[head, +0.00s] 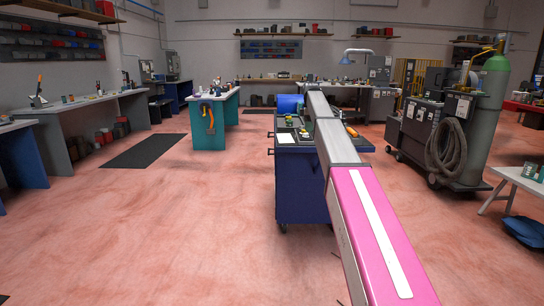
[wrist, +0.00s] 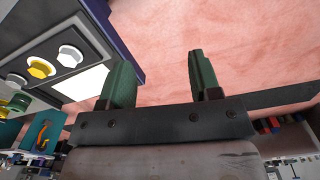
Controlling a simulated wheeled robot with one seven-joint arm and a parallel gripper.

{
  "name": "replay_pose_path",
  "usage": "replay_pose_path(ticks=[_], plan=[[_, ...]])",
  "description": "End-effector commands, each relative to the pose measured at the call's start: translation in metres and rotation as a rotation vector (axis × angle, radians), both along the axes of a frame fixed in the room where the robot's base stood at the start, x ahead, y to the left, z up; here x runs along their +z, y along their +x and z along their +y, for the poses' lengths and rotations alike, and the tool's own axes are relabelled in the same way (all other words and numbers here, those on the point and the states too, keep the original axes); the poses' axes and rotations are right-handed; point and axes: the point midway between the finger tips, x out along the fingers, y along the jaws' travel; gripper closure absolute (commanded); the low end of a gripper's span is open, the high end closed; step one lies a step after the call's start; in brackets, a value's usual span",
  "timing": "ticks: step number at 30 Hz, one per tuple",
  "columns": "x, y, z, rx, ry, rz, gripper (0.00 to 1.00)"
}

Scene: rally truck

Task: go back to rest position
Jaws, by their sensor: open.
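My gripper (wrist: 160,72) shows in the wrist view with its two green fingers apart and nothing between them. Pink floor shows behind the gap. The blue tool cart (head: 302,192) stands in front of me in the head view, partly hidden by my pink and grey arm, which reaches out over it. In the head view the gripper itself is hidden behind the arm. In the wrist view the cart (wrist: 112,32) is at the upper left, beside the left finger, with several bolt heads and a white sheet on it.
A teal-legged workbench (head: 207,138) stands beyond the cart to the left. A welding cart (head: 422,138) with a green gas cylinder (head: 488,105) is at the right. A white bench (head: 520,180) is at the right edge. The floor at left is open, with a black mat (head: 145,151).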

Motion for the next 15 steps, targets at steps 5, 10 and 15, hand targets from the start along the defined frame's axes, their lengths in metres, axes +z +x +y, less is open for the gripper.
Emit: replay_pose_path(ticks=[5, 10, 15], plan=[[-0.032, -0.02, -0.001, -0.062, 0.0, 0.001, 0.43], [-0.072, -0.043, -0.001, -0.144, 0.0, 0.001, 0.43], [-0.125, -0.078, -0.002, -0.261, -0.001, 0.001, 0.43]])
